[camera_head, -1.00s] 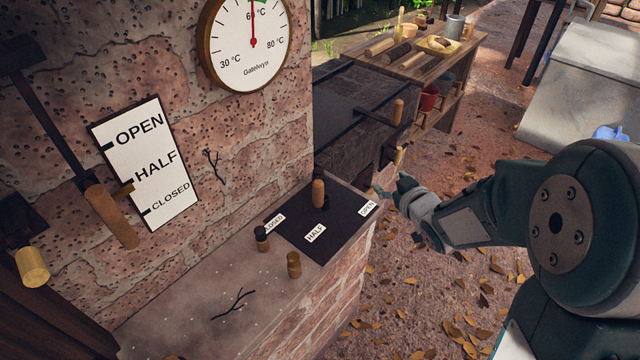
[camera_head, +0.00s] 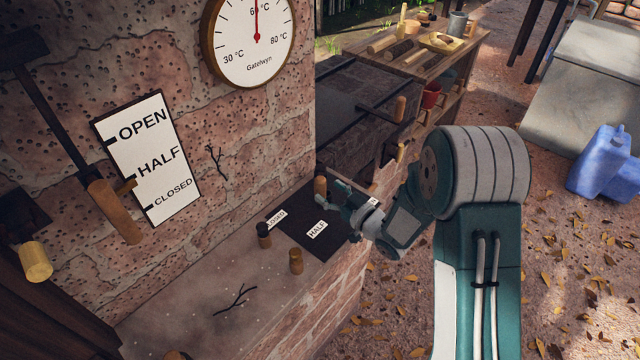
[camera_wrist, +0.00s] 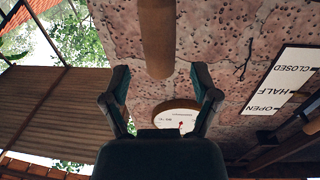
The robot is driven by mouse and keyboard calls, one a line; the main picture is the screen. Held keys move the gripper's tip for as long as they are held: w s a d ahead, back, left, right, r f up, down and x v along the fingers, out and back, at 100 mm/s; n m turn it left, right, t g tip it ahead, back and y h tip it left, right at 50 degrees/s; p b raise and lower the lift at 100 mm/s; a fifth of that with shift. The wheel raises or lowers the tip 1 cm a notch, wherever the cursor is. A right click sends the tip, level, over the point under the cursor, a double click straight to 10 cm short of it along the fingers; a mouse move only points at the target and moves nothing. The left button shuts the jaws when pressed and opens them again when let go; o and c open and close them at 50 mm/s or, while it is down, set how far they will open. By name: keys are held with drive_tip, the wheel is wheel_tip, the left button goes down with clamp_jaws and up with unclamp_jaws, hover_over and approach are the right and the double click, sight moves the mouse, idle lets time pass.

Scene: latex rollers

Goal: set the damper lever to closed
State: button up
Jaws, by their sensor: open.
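A black plate (camera_head: 309,247) on the brick ledge carries CLOSED, HALF and OPEN labels, with CLOSED at the left; my gripper now covers most of the OPEN label. An upright lever with a wooden handle (camera_head: 320,186) stands at the plate's back edge. Its base is hidden behind my gripper (camera_head: 329,198), so its exact setting cannot be told. My gripper is open at the handle. In the wrist view the handle (camera_wrist: 157,40) lies ahead, between the lines of the open fingers (camera_wrist: 160,86). I see no contact.
A gauge (camera_head: 250,42) is above.

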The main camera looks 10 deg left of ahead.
sight(324, 188)
drive_tip(key=shift+x, duration=1.8)
drive_tip(key=shift+c, duration=0.4)
clamp_jaws()
drive_tip(key=shift+a, duration=0.1)
drive_tip(key=w+a+m+t+h, duration=0.1)
drive_tip(key=a+m+t+h, duration=0.4)
drive_tip(key=a, duration=0.3)
drive_tip(key=shift+w+a+m+t+h, duration=0.25)
drive_tip(key=shift+w+m+t+h, duration=0.05)
drive_tip(key=shift+h, duration=0.5)
drive_tip(key=shift+o, duration=0.4)
unclamp_jaws()
drive_tip(key=shift+a, duration=0.1)
